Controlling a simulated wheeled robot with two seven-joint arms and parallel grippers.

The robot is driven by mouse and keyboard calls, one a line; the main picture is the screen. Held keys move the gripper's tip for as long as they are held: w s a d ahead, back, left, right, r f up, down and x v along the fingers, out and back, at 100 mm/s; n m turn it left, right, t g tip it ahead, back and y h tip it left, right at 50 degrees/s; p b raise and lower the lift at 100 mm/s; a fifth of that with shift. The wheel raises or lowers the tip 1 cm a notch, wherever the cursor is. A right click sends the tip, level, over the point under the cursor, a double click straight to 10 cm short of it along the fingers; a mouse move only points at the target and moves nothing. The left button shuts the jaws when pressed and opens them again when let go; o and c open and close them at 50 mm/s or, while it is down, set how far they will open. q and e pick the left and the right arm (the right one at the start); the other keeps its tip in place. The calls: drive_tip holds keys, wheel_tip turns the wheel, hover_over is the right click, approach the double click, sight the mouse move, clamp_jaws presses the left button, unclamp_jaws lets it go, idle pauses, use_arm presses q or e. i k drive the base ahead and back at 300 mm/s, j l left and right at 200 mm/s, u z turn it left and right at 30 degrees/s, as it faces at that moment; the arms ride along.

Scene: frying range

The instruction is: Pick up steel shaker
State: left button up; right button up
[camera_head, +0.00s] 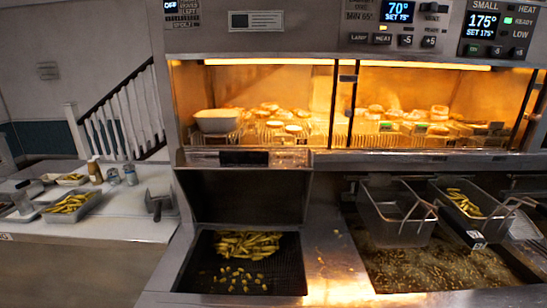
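Two small grey, metallic-looking shakers stand upright side by side on the white counter at the left. One shaker (113,177) is on the left and the other shaker (131,175) is just to its right. At this size I cannot tell their details or which one is plain steel. Neither of my grippers shows in the head view, and nothing is touching the shakers.
A tray of fries (91,199) lies in front and left; a dark-handled tool (156,204) lies to the right. The fry bin (190,275) and fryer baskets (376,222) are farther right.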

sight(22, 199)
drive_tip(key=u, duration=1.7)
drive_tip(key=i+j+u, duration=0.6)
drive_tip(key=i, duration=0.15)
drive_tip(key=i+j+u, duration=0.1)
drive_tip(key=i+u, duration=0.2)
drive_tip(key=i, duration=0.15)
drive_tip(key=i+u, duration=0.25)
drive_tip(key=i, duration=0.15)
drive_tip(key=i+j+z, duration=0.1)
drive_tip(key=i+z, duration=0.15)
drive_tip(key=i, duration=0.25)
drive_tip(key=i+j+z, duration=0.3)
drive_tip(key=i, duration=0.15)
drive_tip(key=i+j+z, duration=0.25)
drive_tip(key=i, duration=0.2)
